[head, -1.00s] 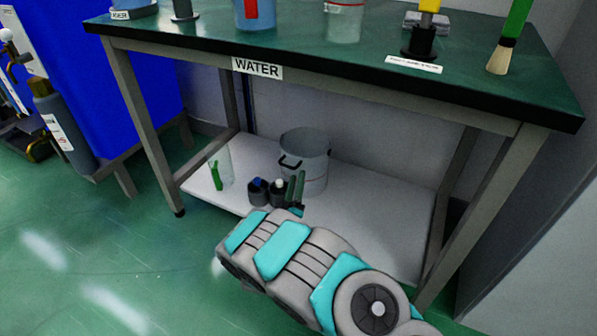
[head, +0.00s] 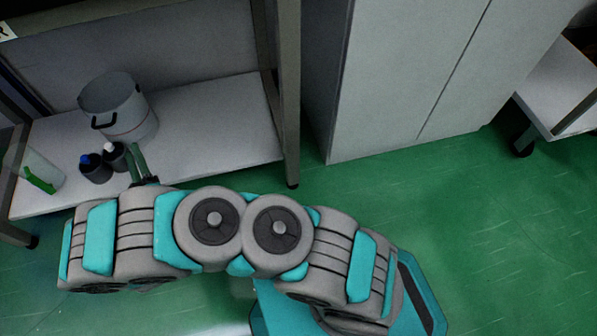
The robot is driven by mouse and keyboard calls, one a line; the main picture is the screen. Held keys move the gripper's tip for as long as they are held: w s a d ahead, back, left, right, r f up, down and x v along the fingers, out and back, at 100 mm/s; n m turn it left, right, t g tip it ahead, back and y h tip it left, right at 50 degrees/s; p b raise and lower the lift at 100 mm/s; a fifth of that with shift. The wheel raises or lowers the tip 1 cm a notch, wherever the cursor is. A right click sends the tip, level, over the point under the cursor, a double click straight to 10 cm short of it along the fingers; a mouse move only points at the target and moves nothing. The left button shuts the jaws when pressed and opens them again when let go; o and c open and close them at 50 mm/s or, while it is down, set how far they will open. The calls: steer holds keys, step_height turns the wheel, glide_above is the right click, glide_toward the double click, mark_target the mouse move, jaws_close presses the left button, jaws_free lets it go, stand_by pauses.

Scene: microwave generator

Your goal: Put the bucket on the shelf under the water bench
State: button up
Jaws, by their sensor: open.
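The grey bucket (head: 122,108) stands upright on the white lower shelf (head: 215,125) of the water bench, with a dark handle on its side. My gripper (head: 137,150) is at the shelf's front, just in front of the bucket and beside the small dark bottles. Its green fingers are small in view and open, with no object visible between them. A gap to the bucket is hard to judge. My arm hides part of the shelf's front edge.
Two dark bottles (head: 95,168) and a clear container (head: 40,172) with a green item stand left on the shelf. A bench leg (head: 287,95) rises to the right. A grey cabinet (head: 400,80) and a white cart (head: 560,90) are further right. Green floor between is clear.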

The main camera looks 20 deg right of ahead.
steer(key=w+d+r+m+g+h, duration=0.3)
steer(key=w+d+r+m+g, duration=0.2)
steer(key=w+d+m+g, duration=0.45)
steer(key=s+d+r+g, duration=0.3)
steer(key=s+d+r, duration=0.1)
steer(key=s+d, duration=0.5)
steer(key=s+d+r+g, duration=0.4)
steer(key=s+d, duration=0.5)
steer(key=s+d+r+g, duration=0.2)
steer(key=s+d, duration=0.2)
steer(key=s, duration=0.4)
steer(key=s+d+r+m+g, duration=0.1)
steer(key=s+d, duration=0.3)
steer(key=s, duration=0.5)
steer(key=s+d+r+m+g+h, duration=0.1)
steer(key=s+d+r+g, duration=0.2)
steer(key=s, duration=0.6)
steer(key=shift+s+d, duration=0.2)
steer(key=shift+d, duration=0.8)
steer(key=shift+r, duration=0.15)
step_height(320, 180, up, 12)
steer(key=p, duration=1.1)
steer(key=shift+f+p, duration=0.25)
steer(key=shift+p, duration=0.05)
